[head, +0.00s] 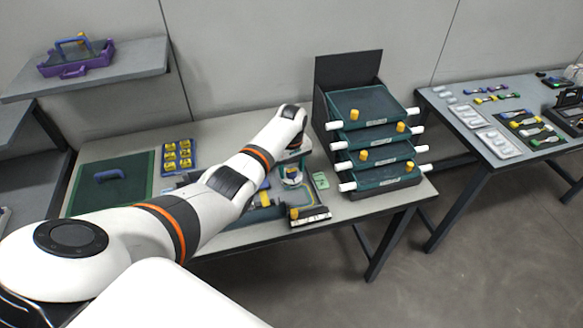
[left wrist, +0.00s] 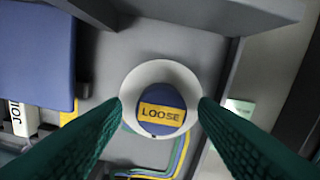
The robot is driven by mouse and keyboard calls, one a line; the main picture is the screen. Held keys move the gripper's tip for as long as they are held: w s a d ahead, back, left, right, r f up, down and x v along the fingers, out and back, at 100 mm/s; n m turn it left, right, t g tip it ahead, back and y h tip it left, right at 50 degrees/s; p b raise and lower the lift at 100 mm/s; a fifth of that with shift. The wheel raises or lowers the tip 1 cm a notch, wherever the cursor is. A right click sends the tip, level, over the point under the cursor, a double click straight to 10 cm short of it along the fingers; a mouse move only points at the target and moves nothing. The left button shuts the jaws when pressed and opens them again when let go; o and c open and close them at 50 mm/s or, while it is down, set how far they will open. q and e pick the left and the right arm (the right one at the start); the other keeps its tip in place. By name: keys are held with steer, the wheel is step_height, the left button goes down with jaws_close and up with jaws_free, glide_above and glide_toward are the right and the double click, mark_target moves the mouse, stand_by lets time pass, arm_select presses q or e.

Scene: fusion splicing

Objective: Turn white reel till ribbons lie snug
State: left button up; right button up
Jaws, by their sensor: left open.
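The white reel (left wrist: 159,68) shows in the left wrist view as a white ring around a blue centre. A yellow label (left wrist: 161,113) on the centre reads "LOOSE". Two green fingers of my left gripper (left wrist: 160,112) stand on either side of the reel, open; whether they touch its rim I cannot tell. Yellow, blue and green ribbons (left wrist: 178,155) run below the reel and curve up on its right. In the head view the white reel (head: 292,177) is partly hidden under my left arm. My right gripper is not in view.
A rack of green trays (head: 372,120) with white side handles stands right of the work spot. A green mat (head: 85,190) and a tray of yellow pieces (head: 177,157) lie to the left. In the left wrist view, a blue block (left wrist: 40,55) is left of the reel and a grey wall (left wrist: 222,75) is close on its right.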

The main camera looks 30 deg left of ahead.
arm_select(q)
steer(key=shift+w, duration=0.1)
steer(key=shift+c, duration=1.4)
steer(key=c, duration=0.7)
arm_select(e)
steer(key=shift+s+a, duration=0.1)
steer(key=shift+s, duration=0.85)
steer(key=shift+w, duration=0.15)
